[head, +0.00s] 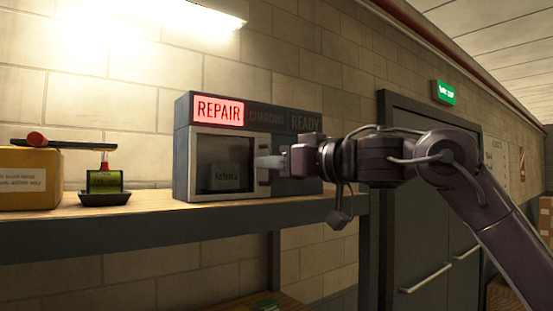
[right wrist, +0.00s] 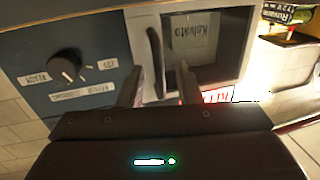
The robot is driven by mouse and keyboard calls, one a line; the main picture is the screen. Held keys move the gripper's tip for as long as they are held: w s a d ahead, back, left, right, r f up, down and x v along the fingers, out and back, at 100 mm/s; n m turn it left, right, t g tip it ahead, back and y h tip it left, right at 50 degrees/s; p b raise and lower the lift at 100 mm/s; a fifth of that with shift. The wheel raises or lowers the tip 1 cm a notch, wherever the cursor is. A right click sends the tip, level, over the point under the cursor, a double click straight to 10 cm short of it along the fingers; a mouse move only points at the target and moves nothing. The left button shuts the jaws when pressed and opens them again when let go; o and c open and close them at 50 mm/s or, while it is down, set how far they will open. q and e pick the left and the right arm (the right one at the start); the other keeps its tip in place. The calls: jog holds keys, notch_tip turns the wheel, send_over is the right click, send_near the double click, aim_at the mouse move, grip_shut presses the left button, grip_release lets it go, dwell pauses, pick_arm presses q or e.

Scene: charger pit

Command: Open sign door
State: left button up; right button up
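The sign box (head: 248,190) stands on the shelf, with a red lit REPAIR panel and dark CHARGING and READY panels. Its framed glass door (head: 205,132) looks shut; a small labelled block (head: 225,177) shows behind the glass. The door's vertical handle (right wrist: 155,60) is on the door's right side in the head view. My right gripper (head: 268,162) is at the handle. In the right wrist view its fingers (right wrist: 160,75) are apart, with the handle between them, closer to the left finger. Contact cannot be told. My left gripper is not in view.
A dial (right wrist: 67,66) with labels sits on the box front beside the door. A green battery (head: 104,181) on a black tray and a yellow box (head: 30,180) stand left on the shelf (head: 150,201). A dark door (head: 425,235) is at right.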

jog(key=shift+s+d, duration=0.1)
jog(key=shift+d, duration=0.1)
jog(key=shift+c, duration=0.9)
jog(key=c, duration=0.5)
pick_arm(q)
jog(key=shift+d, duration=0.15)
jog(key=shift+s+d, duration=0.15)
pick_arm(e)
jog(key=shift+s, duration=0.1)
